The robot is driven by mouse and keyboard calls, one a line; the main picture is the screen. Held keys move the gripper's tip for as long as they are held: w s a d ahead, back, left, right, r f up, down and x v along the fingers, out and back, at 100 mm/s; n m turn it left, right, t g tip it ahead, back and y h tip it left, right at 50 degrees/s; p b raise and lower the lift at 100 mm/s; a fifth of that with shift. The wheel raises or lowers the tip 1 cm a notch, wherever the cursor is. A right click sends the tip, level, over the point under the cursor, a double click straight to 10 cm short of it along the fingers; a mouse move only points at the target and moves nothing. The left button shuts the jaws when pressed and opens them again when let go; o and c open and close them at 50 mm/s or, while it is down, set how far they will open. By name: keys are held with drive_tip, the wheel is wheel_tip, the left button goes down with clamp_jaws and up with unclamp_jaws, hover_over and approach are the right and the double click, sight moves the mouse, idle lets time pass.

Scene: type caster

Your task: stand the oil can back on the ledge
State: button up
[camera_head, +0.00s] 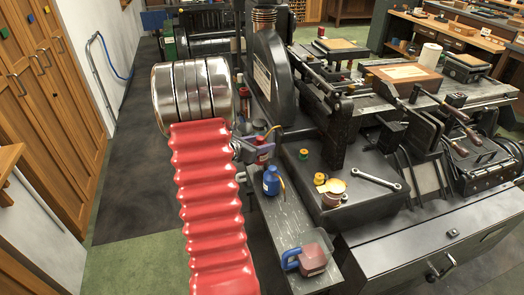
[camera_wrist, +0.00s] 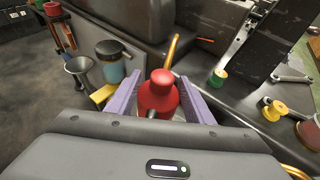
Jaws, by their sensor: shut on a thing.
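My gripper (camera_wrist: 160,100) has two purple fingers shut on the sides of the red oil can (camera_wrist: 158,92), whose rounded red top shows between them. A thin brass spout (camera_wrist: 173,50) shows just beyond the can. The can's lower part is hidden, so I cannot tell whether it touches anything beneath. In the head view, my gripper (camera_head: 262,149) is over the far part of the grey ledge (camera_head: 268,222), and the can is mostly hidden there.
A blue bottle (camera_head: 271,182) and a clear reddish jug (camera_head: 309,257) with a blue handle stand on the ledge. In the wrist view, a black-lidded jar (camera_wrist: 112,62) and a metal funnel (camera_wrist: 80,68) are left of the can. Spools and a wrench (camera_head: 377,179) lie on the machine.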

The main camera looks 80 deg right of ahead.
drive_tip(key=shift+f, duration=1.85)
drive_tip(key=shift+f, duration=0.1)
drive_tip(key=o, duration=1.2)
drive_tip(key=shift+w+a+r, duration=0.25)
drive_tip(key=shift+a+r, duration=0.05)
drive_tip(key=shift+a, duration=0.1)
drive_tip(key=v, duration=1.1)
